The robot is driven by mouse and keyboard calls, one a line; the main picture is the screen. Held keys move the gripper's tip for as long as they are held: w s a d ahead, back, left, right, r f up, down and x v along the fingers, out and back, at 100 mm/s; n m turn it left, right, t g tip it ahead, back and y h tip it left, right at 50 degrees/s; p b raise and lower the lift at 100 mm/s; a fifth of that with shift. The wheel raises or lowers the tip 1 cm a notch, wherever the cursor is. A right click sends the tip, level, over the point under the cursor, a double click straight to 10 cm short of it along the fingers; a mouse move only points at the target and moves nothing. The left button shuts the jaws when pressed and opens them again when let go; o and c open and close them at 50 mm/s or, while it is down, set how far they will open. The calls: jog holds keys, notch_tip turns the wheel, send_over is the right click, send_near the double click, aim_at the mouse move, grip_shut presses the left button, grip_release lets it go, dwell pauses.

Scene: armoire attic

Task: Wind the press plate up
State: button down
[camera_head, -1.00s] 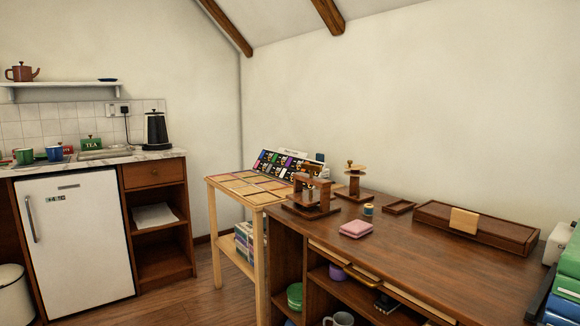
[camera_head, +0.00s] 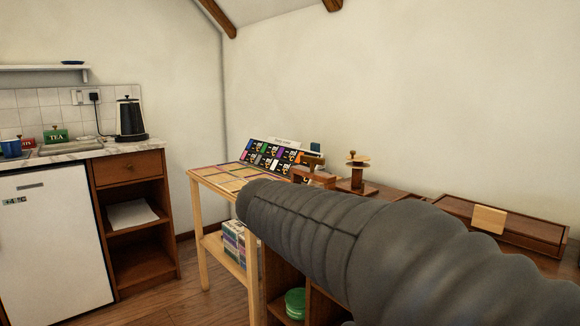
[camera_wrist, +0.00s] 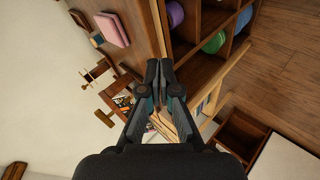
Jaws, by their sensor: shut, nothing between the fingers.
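The small wooden press (camera_head: 318,178) stands on the far left end of the brown desk. In the head view my arm hides its lower part, and I cannot tell how high its plate is. In the wrist view, turned on its side, brown wooden parts show left of my fingers, partly covered by them; I cannot tell surely which belong to the press. My gripper (camera_wrist: 159,68) is shut and empty, with its fingertips together, apart from the press as far as I can see. The head view does not show the fingers.
A colour chart (camera_head: 272,155) stands behind on a pale side table (camera_head: 197,180). A pink pad (camera_wrist: 111,29) and a long wooden box (camera_head: 500,228) are on the desk. Shelves below hold a green item (camera_head: 295,303).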

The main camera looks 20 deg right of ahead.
jog(key=w+d+r+n+t+h, duration=0.1)
jog(key=w+r+h, duration=0.35)
jog(key=w, duration=0.85)
jog(key=n+t+h, duration=0.2)
jog(key=t+h, duration=0.1)
send_near(317, 163)
jog(key=p+x, duration=0.1)
jog(key=x, duration=0.6)
jog(key=shift+r+p, duration=0.15)
jog(key=shift+p, duration=0.2)
jog(key=shift+b, duration=0.6)
